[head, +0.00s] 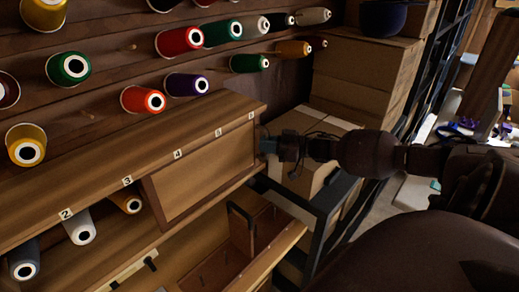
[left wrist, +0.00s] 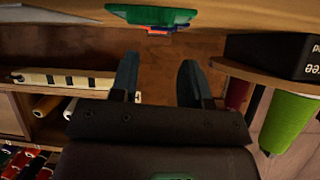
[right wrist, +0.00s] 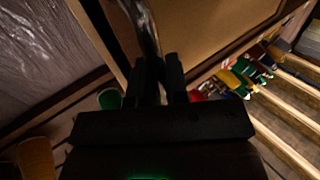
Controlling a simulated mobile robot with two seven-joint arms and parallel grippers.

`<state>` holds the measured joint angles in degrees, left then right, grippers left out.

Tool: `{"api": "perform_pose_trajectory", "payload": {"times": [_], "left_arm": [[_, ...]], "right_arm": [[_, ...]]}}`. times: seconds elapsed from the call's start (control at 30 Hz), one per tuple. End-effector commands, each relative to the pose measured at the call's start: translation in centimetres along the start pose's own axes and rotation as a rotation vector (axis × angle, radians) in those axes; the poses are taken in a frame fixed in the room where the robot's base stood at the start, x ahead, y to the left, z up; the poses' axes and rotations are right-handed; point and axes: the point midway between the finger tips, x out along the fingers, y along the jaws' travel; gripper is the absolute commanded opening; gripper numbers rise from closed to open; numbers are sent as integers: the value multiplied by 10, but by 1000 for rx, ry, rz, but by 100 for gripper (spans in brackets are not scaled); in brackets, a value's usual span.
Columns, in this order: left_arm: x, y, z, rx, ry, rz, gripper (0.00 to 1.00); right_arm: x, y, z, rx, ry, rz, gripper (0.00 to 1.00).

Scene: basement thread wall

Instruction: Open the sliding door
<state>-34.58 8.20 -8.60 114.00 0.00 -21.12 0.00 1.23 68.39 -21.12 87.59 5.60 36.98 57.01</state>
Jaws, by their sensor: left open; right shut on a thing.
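The sliding door (head: 200,186) is a plain wooden panel under the numbers 4 and 5. It covers the right part of the numbered shelf, and the left part stands open. In the right wrist view a tan panel (right wrist: 228,38), which looks like the door, lies right of a shiny metal handle (right wrist: 148,32). My right gripper (head: 268,146) is at the door's right end, and its fingers (right wrist: 157,78) are shut on the handle. The grip itself is partly hidden by the fingers. My left gripper (left wrist: 158,75) is open and empty, and shows only in the left wrist view.
Several thread spools, such as a red one (head: 178,41), stick out from the wall above. Below the door is an open wooden drawer (head: 284,240) with a black handle (head: 240,212). Cardboard boxes (head: 365,75) and a dark metal frame (head: 328,203) stand at the right.

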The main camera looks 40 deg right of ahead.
Motion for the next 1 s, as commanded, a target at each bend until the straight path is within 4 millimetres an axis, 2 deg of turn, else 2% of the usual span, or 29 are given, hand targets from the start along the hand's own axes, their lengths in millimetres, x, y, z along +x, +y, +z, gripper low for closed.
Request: {"api": "perform_pose_trajectory", "payload": {"times": [0.47,0.5,0.63,1.0], "left_arm": [[2,0,-3,0,6,1,43],[2,0,-3,0,6,1,43],[2,0,-3,0,6,1,43],[0,0,0,-1,1,0,43]], "right_arm": [[-2,3,1,2,0,0,0],[-2,3,1,2,0,0,18],[-2,3,1,2,0,0,37],[-2,3,1,2,0,0,39]]}}
